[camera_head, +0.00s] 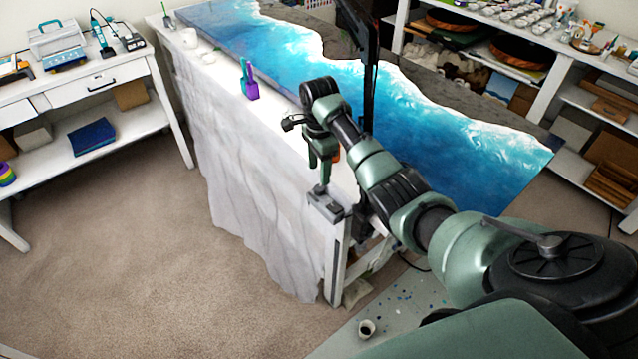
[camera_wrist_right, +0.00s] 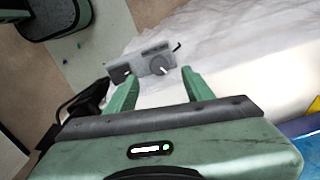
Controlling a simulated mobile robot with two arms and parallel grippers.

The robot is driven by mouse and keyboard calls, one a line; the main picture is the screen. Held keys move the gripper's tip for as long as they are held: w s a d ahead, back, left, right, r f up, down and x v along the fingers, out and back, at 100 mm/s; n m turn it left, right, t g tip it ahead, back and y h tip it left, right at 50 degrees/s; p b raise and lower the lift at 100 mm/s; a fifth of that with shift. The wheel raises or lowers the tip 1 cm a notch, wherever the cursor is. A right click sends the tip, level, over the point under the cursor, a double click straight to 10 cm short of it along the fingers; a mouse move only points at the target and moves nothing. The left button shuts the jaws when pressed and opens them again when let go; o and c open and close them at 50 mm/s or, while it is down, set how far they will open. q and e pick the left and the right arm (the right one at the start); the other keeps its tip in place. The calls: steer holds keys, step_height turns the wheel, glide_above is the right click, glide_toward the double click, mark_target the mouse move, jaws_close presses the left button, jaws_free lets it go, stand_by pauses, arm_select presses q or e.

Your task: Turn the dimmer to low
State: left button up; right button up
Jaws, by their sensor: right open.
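The dimmer (camera_head: 326,204) is a small grey box at the near corner of the cloth-covered table. In the right wrist view its round grey knob (camera_wrist_right: 158,66) with a light pointer mark faces the camera, next to a darker section with a small light mark. My right gripper (camera_head: 320,168) points down just above the dimmer. In the right wrist view the open green fingers of my right gripper (camera_wrist_right: 160,82) are spread to either side of the knob, with nothing between them. I cannot tell whether the fingertips touch the box. My left gripper is not in view.
A blue-and-white resin panel (camera_head: 440,115) lies on the table behind my right arm. A dark upright post (camera_head: 370,70) stands close behind the gripper. Carpeted floor (camera_head: 130,240) to the left is clear.

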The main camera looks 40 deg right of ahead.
mark_target(319, 187)
step_height(319, 187, down, 6)
steer(key=shift+f, duration=0.2)
steer(key=shift+s, duration=0.1)
steer(key=shift+c, duration=0.2)
jaws_close()
steer(key=shift+p, duration=0.3)
